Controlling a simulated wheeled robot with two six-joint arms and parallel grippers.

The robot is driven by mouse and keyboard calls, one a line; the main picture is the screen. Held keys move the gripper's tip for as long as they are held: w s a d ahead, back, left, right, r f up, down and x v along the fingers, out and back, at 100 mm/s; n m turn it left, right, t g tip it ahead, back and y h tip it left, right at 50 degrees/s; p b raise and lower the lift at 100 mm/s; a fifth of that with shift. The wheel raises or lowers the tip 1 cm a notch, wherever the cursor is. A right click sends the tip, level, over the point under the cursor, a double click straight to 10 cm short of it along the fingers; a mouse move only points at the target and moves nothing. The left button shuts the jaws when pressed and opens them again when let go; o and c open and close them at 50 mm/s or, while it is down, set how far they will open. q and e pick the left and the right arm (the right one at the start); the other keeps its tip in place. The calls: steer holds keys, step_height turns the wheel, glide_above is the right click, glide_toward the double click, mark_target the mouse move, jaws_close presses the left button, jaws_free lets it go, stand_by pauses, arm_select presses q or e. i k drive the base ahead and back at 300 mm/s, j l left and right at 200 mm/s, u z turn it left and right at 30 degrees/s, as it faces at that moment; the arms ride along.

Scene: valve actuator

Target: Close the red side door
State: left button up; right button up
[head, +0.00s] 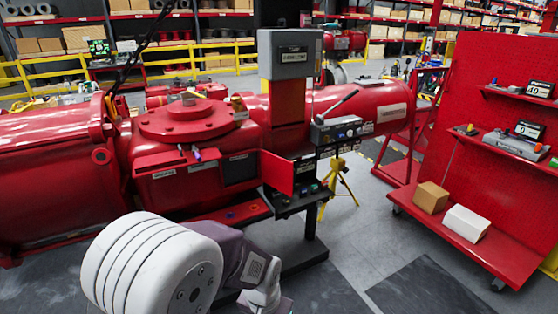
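The red side door (277,172) is a small flat red panel near the middle of the head view. It stands swung out at an angle from the red valve actuator (190,125), just right of a dark rectangular recess (239,169) in the housing. The door appears open; its hinge is too small to make out. Part of one of my arms shows at the bottom, left of centre, below and in front of the door and apart from it. No gripper fingers are visible.
A red shelf cart (497,150) stands at right. Grey floor lies open between.

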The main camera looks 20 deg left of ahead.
mark_target(278, 173)
steer(key=i+l+u, duration=0.1)
steer(key=i+u, duration=0.3)
steer(key=i+l+u, duration=0.2)
steer(key=i+u, duration=0.2)
steer(key=i+l+u, duration=1)
steer(key=l+u, duration=0.2)
steer(key=l, duration=0.15)
steer(key=i+l+u, duration=0.15)
steer(key=l+u, duration=0.25)
steer(key=l, duration=0.2)
steer(key=l+u, duration=0.4)
steer(key=l, duration=0.25)
steer(key=l+u, duration=0.4)
steer(key=l, duration=0.25)
steer(key=k+j+z, duration=0.15)
steer(key=z, duration=0.25)
steer(key=k+j+z, duration=0.2)
steer(key=z, duration=0.25)
steer(key=j, duration=0.1)
